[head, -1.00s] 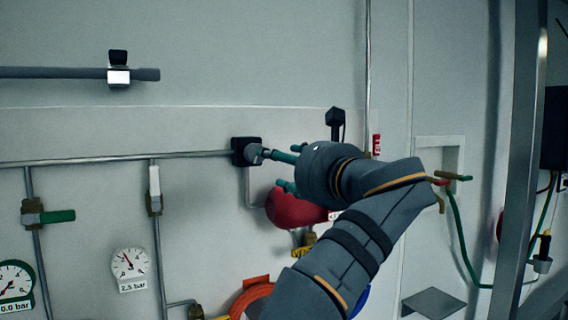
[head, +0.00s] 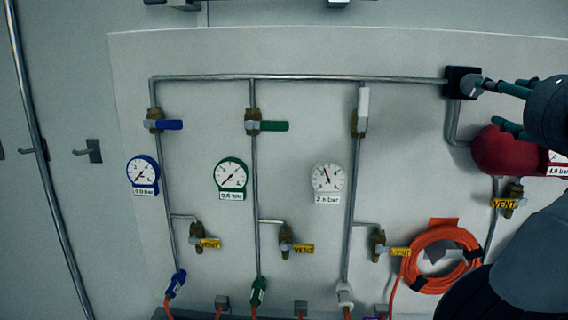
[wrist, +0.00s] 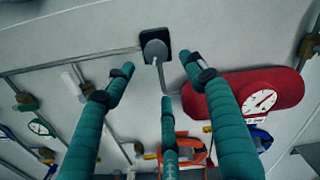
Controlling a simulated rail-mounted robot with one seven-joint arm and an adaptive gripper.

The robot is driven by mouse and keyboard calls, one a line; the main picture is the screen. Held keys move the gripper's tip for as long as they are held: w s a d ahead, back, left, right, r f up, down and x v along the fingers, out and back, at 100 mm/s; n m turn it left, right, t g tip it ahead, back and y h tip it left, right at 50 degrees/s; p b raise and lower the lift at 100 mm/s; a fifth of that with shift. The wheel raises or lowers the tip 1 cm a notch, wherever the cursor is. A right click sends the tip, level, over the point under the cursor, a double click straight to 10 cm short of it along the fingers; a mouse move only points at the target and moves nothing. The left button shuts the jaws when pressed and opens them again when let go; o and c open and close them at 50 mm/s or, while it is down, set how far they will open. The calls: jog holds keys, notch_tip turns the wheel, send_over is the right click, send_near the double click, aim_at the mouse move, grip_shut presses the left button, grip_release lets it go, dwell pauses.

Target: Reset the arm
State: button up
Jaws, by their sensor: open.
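My gripper (head: 507,108) is at the right edge of the head view, with its teal fingers pointing left. It also shows in the wrist view (wrist: 160,72), fingers spread and empty. A grey round knob on a black square mount (head: 455,80) lies just beyond the fingertips, at the right end of the top pipe. The mount also shows in the wrist view (wrist: 149,37), ahead of and between the upper fingers. In the head view one finger lines up with the knob; I cannot tell whether they touch. Most of my arm is out of frame.
A red tank (head: 492,148) with a gauge sits just below my gripper. An orange hose coil (head: 441,236) hangs below it. Pipes with a blue-handled valve (head: 168,125), a green-handled valve (head: 272,126) and a white-handled valve (head: 363,103) run down the wall panel at left.

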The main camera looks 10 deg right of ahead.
aim_at(475, 88)
jog(key=x, duration=1)
jog(key=shift+w+a+r, duration=0.15)
jog(key=shift+w+r, duration=0.05)
jog(key=shift+w, duration=0.15)
jog(key=shift+s, duration=0.15)
jog(key=v, duration=1)
jog(key=shift+s+f, duration=0.2)
jog(key=shift+s, duration=0.25)
